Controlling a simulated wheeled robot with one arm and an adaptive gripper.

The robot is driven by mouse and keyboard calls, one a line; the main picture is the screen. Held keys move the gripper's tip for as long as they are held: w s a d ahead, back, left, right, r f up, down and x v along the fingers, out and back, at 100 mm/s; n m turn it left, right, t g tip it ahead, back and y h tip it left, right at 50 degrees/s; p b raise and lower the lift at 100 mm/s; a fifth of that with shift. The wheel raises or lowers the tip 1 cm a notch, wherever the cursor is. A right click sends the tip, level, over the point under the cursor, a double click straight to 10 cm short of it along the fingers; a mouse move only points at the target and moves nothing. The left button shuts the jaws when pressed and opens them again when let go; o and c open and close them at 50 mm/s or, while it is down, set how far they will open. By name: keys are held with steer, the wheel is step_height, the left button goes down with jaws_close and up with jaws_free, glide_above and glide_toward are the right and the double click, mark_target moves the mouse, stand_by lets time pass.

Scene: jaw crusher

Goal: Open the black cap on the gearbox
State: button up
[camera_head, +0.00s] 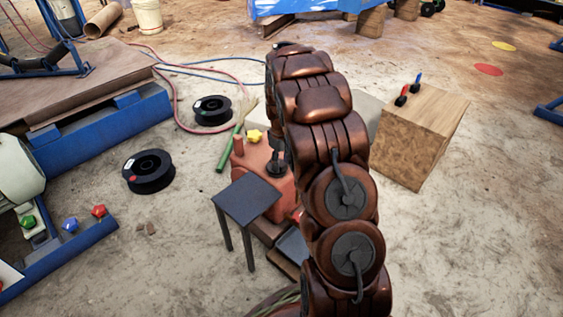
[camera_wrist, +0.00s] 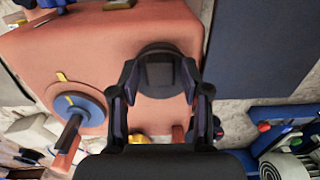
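The orange-red gearbox (camera_head: 252,160) stands on the floor in the middle of the head view, partly hidden by my arm. It fills much of the wrist view (camera_wrist: 80,50). The black round cap (camera_wrist: 160,70) sits on the gearbox and lies between my gripper's fingers in the wrist view. My gripper (camera_wrist: 160,84) has its fingers spread, one on each side of the cap, with the tips close to its edges. Whether the tips touch the cap is hard to tell. In the head view my arm hides most of my gripper.
A small dark table (camera_head: 247,198) stands close in front of the gearbox. A wooden block (camera_head: 417,140) with red and blue tools on top stands at the right. Two black spools (camera_head: 148,172) and hoses lie on the floor at left. Floor at lower right is clear.

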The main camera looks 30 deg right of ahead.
jaws_close()
steer(key=shift+r+p, duration=0.15)
steer(key=shift+p, duration=0.25)
